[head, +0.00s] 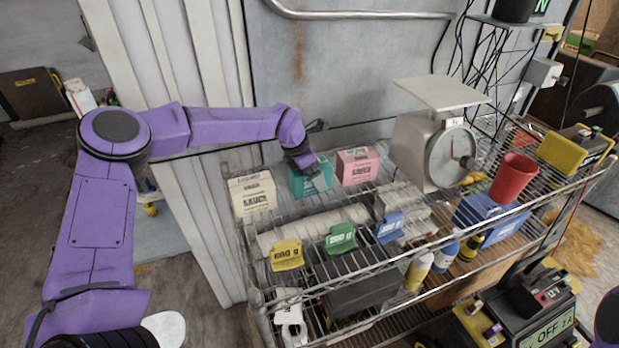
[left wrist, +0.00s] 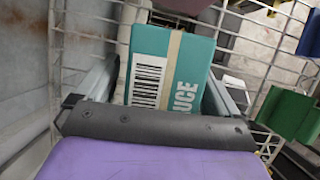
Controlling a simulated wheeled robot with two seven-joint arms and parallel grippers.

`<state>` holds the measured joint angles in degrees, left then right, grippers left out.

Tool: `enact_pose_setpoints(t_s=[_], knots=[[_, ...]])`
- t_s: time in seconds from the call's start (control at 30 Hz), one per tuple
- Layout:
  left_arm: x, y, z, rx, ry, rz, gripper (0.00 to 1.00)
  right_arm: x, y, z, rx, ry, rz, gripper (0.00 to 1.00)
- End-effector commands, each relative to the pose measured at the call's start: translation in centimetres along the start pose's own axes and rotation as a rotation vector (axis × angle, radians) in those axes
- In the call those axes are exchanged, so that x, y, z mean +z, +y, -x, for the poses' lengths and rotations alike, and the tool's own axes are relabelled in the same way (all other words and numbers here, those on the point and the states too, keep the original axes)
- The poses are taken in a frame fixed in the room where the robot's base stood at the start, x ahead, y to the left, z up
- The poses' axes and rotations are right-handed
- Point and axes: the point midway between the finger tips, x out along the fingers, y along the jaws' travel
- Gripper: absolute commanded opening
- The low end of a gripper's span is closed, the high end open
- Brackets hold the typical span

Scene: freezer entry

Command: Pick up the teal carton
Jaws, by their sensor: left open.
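The teal carton (head: 309,182) stands on the top wire shelf, between a cream carton (head: 252,195) and a pink carton (head: 357,166). My left gripper (head: 307,170) is at the teal carton, and its wrist covers part of the carton in the head view. In the left wrist view the teal carton (left wrist: 168,66) sits between the two open fingers of my left gripper (left wrist: 165,88), one on each side. I cannot tell whether the fingers touch it. My right gripper is out of view.
The wire shelf (head: 270,290) holds yellow, green and blue tags in front of a pale roll (head: 315,228). A dial scale (head: 432,150) and a red cup (head: 513,178) stand to the right. A grey wall is close behind the cartons.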

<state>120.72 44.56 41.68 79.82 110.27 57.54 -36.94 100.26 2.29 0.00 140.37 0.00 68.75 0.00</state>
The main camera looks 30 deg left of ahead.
Motion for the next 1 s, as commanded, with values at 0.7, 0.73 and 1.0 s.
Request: enact_pose_setpoints(t_s=[0.7, 0.73, 1.0], knots=[[0.02, 0.02, -0.06, 0.001, -0.003, 0.001, 0.13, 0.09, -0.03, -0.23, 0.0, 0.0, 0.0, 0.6], [0.02, 0.03, -0.05, 0.001, -0.003, 0.001, 0.13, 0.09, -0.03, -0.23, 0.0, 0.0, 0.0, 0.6], [0.32, 0.01, 0.55, 0.001, -0.004, -0.001, 0.13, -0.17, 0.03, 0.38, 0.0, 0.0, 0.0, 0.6]])
